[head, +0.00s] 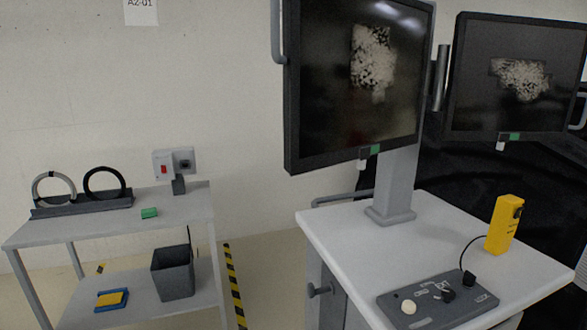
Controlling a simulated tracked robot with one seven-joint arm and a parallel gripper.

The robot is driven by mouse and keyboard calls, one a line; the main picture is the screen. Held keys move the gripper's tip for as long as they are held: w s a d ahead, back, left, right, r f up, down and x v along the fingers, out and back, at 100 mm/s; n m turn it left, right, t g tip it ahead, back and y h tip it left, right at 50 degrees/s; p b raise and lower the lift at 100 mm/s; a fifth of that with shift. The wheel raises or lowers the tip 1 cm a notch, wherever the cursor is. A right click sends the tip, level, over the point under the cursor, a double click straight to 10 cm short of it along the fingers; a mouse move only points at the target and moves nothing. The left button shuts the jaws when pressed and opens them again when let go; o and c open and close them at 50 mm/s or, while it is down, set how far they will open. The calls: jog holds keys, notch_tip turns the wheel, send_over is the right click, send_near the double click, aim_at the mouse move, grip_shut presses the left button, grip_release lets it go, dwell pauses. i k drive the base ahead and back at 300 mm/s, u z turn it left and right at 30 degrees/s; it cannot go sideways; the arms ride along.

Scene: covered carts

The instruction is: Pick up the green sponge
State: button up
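A small green sponge (149,213) lies flat on the top shelf of the grey cart (182,223) at the left of the head view. It sits near the middle of that shelf, in front of the switch box and to the right of the ring stand. Nothing covers it. My gripper does not show in this view.
A white cart (356,244) at right carries monitors, a control panel (437,302) and a yellow device (504,224).

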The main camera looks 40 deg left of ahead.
aim_at(149, 213)
jog(key=z, duration=0.65)
jog(key=i, duration=0.15)
jog(key=u, duration=3.05)
jog(key=k, duration=0.8)
jog(key=u, duration=0.2)
jog(key=i, duration=0.8)
jog(key=z, duration=0.1)
